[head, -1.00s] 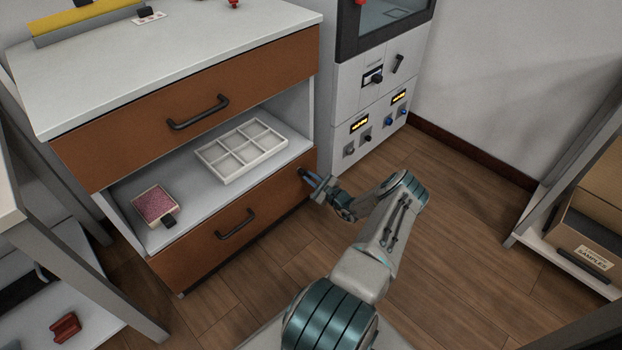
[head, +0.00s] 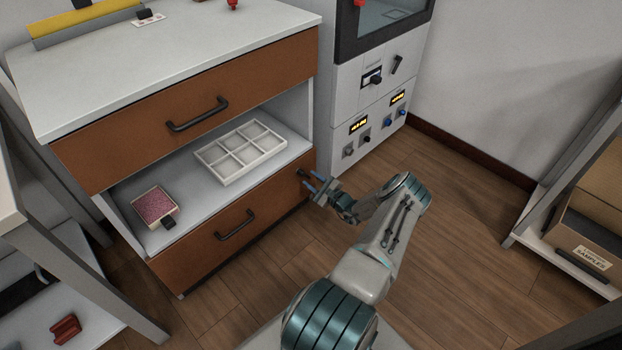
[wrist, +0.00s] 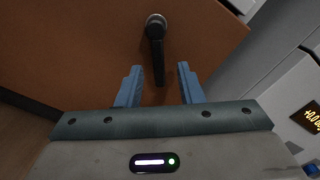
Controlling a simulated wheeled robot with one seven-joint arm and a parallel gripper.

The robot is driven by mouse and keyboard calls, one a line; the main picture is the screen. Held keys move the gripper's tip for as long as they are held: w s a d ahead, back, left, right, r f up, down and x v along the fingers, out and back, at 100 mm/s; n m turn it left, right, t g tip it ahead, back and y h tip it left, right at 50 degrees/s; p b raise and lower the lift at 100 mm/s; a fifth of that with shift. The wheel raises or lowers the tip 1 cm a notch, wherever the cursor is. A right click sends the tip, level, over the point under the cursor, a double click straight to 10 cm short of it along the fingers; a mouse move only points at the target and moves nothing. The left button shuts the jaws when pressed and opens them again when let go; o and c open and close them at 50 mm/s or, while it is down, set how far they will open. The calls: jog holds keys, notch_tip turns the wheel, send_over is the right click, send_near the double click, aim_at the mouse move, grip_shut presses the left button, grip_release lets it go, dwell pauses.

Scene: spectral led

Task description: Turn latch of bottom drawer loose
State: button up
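The bottom drawer (head: 199,257) has a brown front with a dark bar handle (head: 235,226) and is shut. Its latch is a small dark lever near the upper right corner of the front; in the wrist view the latch (wrist: 156,48) has a round pivot at the top and an arm hanging down. My gripper (head: 314,181) is at the right end of the drawer front. In the wrist view my gripper (wrist: 158,85) is open, with a blue finger on each side of the latch arm's lower end. I see no finger touching the latch.
An open shelf above the drawer holds a white divided tray (head: 226,172) and a pink-filled box (head: 155,205). A grey cabinet with knobs (head: 372,120) stands to the right of the drawer unit. The wooden floor (head: 470,240) right of my arm is clear.

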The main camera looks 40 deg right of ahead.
jog(key=s+d+p, duration=0.1)
jog(key=s+p, duration=0.2)
jog(key=s, duration=0.9)
jog(key=shift+s, duration=0.3)
